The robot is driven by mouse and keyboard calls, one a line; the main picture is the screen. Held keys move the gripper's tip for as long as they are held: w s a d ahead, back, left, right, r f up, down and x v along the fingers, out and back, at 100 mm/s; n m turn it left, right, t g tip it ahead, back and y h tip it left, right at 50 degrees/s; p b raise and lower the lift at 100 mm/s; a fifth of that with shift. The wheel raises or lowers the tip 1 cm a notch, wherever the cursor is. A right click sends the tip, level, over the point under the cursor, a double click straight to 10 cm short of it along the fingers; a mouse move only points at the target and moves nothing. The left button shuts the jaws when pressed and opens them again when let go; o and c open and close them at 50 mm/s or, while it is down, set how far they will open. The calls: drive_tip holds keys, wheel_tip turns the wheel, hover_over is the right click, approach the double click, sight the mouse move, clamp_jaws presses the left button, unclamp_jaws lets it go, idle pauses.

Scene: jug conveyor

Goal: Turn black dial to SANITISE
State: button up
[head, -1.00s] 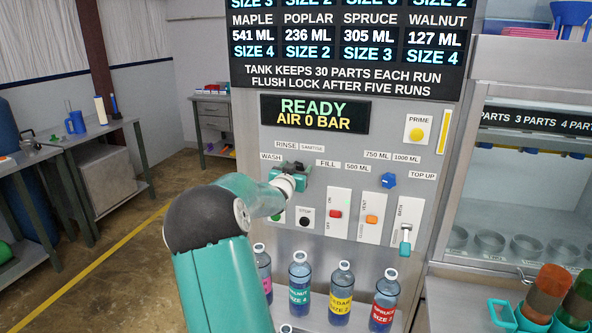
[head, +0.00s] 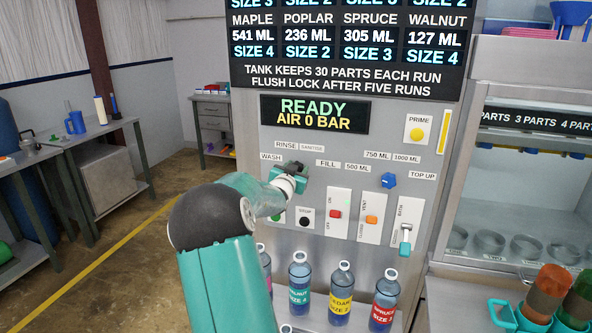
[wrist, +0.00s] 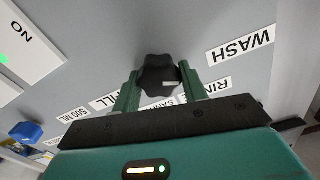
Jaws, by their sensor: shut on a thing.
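The black dial (wrist: 157,74) is a lobed knob on the grey panel, with a small white mark on its edge toward the lower right in the wrist view. My gripper (wrist: 160,88) is shut on the dial, one green finger on each side. The WASH label (wrist: 241,54) is clear to the right. The RINSE label (wrist: 207,90), the SANITISE label (wrist: 166,104) and the FILL label (wrist: 105,102) are partly covered by my gripper. In the head view my gripper (head: 288,178) hides most of the dial; the SANITISE label (head: 312,147) shows just above it. Exactly where the dial points is hard to tell.
A red switch (head: 336,214), an orange switch (head: 371,219), a blue knob (head: 388,181) and a BATH lever (head: 405,236) are to the right. A black button (head: 305,221) lies just below my gripper. Several labelled bottles (head: 341,290) stand below the panel. The display (head: 315,114) reads READY, AIR 0 BAR.

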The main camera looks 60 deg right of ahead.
drive_tip(key=m, duration=0.4)
drive_tip(key=shift+s, duration=0.15)
drive_tip(key=m, duration=0.5)
drive_tip(key=shift+f, duration=0.15)
drive_tip(key=m, duration=0.5)
drive_tip(key=shift+f, duration=0.1)
drive_tip(key=shift+f+m, duration=0.1)
drive_tip(key=shift+m, duration=1.9)
drive_tip(key=o, duration=1)
